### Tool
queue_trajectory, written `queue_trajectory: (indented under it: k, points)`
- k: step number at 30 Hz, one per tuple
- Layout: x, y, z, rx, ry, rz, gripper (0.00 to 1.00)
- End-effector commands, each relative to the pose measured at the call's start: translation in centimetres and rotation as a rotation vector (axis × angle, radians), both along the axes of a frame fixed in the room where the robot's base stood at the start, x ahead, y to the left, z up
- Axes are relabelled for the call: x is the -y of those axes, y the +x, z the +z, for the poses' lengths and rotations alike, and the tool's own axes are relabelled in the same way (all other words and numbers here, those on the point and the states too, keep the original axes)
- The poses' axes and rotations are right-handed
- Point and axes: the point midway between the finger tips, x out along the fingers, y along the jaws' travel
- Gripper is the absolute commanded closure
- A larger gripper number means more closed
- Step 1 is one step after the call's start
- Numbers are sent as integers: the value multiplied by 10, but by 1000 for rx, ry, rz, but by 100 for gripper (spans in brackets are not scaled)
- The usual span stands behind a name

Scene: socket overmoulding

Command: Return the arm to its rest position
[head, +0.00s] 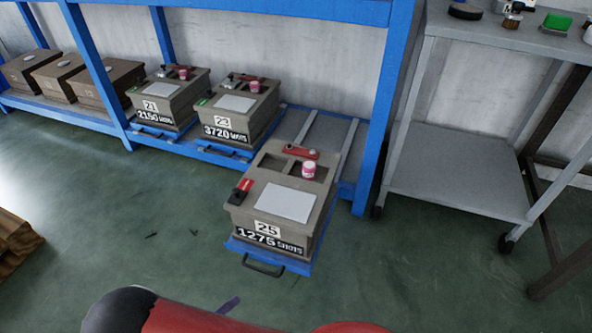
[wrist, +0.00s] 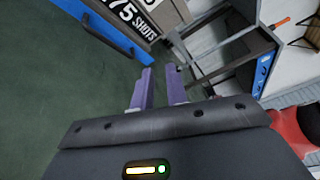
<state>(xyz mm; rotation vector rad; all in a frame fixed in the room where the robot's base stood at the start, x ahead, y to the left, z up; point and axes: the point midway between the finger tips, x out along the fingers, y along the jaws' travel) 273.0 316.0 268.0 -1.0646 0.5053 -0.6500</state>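My gripper (wrist: 159,74) shows in the wrist view with two purple fingers apart and bare floor between them; it holds nothing. In the head view a small purple piece (head: 229,305), likely a fingertip, shows low in the picture beside my red and black arm. The rest of the gripper is hidden there. The box marked 25, 1275 shots (head: 292,205), sits on a pulled-out blue tray (head: 268,256). Its edge and lettering also show at the top of the wrist view (wrist: 150,14), apart from the fingers.
Boxes marked 21 (head: 168,98) and 23 (head: 237,112) stand on the blue rack (head: 97,75), with several brown boxes farther left. A grey wheeled cart (head: 455,185) stands at right. Brown stacked material (head: 15,238) lies at the left edge. The green floor (head: 130,225) between is mostly clear.

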Motion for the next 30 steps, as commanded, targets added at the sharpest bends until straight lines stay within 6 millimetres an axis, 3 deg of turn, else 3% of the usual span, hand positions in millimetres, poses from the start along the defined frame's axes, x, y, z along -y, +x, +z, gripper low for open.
queue_trajectory:
  k: [1,6,14,22,30]
  points:
    - [6,12,22,14,76,-68,85]
    - [45,49,90,105,383,-358,85]
    - [122,78,186,357,845,-842,85]
    - [201,75,270,740,1274,-1344,85]
    - [264,49,340,1229,1657,-1813,85]
